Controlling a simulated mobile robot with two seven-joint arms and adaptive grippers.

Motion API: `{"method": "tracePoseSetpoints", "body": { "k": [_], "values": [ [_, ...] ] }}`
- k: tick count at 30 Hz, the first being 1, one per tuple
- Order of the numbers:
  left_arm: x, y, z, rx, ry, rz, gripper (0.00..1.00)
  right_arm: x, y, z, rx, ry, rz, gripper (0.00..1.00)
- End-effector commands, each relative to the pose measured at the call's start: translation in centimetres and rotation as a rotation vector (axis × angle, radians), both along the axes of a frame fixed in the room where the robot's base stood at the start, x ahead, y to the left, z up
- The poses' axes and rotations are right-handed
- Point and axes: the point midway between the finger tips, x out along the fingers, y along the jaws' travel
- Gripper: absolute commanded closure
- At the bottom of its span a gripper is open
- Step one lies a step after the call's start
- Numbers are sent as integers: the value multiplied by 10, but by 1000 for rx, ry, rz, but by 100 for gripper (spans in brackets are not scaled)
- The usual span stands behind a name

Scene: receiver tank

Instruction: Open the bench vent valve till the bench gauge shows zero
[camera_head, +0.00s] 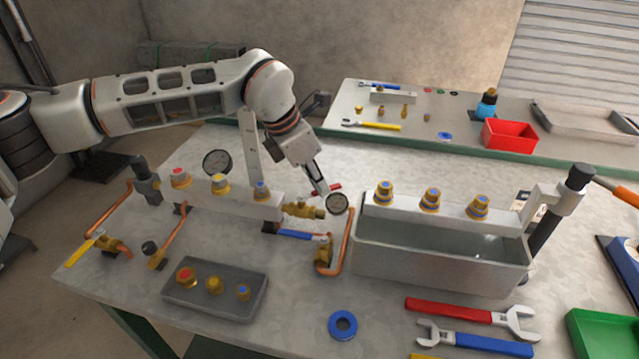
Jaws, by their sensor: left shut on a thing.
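My left gripper (322,190) reaches down over the middle of the bench. It is shut on what looks like the red lever (332,187) of a brass valve (304,210), though the fingers hide the contact. A small round gauge (337,204) stands just right of the fingertips; its needle is too small to read. A larger gauge (216,162) stands behind the white manifold block (205,196) to the left. A blue-lever valve (322,247) sits in front, on a copper pipe. I cannot tell which valve is labelled as the vent. My right gripper is not in view.
A metal water tank (440,262) with brass fittings on its rear bar is close on the right. A grey tray (215,289) of fittings and a yellow-lever valve (110,243) are on the left. Blue tape (343,325) and wrenches (470,311) lie in front.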

Motion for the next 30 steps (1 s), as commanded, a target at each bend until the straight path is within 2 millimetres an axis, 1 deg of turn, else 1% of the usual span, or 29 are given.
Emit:
{"method": "tracePoseSetpoints", "body": {
  "k": [5, 18, 24, 30],
  "values": [
    [6, 4, 1, 1, -3, 166, 100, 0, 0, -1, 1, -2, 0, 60],
    [17, 16, 1, 0, -4, 572, 100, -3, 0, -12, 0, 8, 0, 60],
    [19, 21, 1, -1, -3, 719, 100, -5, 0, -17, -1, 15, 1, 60],
    [20, 25, 2, -1, -3, 818, 100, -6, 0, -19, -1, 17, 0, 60]
  ]
}}
